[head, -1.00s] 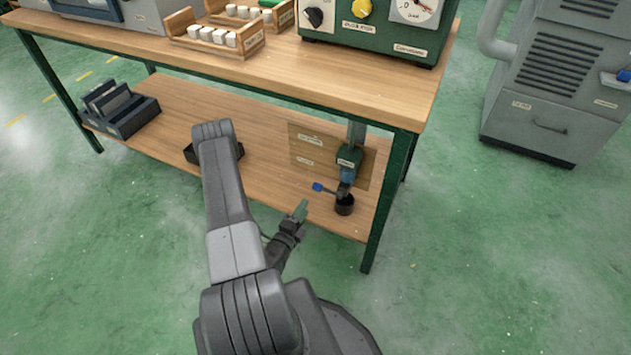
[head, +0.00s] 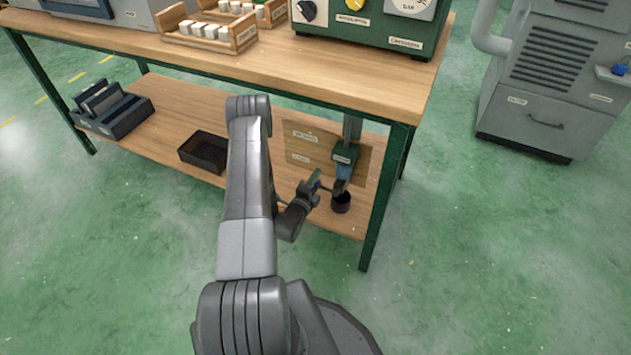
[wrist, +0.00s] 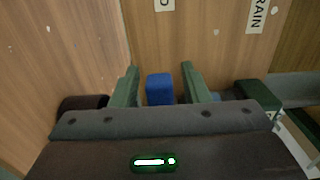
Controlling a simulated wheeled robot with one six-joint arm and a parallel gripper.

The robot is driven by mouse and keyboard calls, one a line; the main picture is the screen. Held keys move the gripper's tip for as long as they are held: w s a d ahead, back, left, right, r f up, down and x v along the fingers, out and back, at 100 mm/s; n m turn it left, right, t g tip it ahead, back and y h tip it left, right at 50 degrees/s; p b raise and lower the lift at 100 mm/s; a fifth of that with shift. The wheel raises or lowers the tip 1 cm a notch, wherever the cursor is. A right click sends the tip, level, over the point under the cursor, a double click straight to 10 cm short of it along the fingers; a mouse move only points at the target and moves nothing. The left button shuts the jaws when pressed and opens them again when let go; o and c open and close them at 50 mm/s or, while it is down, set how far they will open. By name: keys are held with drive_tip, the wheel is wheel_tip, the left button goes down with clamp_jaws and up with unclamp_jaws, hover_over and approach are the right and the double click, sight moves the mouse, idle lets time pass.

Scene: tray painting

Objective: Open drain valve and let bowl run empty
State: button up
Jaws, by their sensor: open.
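The drain valve's blue lever handle (wrist: 159,88) lies between the two green fingers of my gripper (wrist: 161,84) in the wrist view, with a gap on each side. My gripper (head: 316,182) is open and largely hides the handle in the head view. The filter unit's blue bowl (head: 344,172) hangs on the pipe above the lower shelf, too small to show its liquid level. A dark round cup (head: 341,204) stands on the shelf below it. The cup is partly hidden in the wrist view (wrist: 82,102).
A wooden panel with labels (head: 299,147) stands behind the valve. A table leg (head: 382,215) is close on the right. The tabletop (head: 340,92) overhangs the shelf. A black open tray (head: 203,152) and a dark rack (head: 112,110) sit on the shelf further left.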

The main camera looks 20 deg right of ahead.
clamp_jaws()
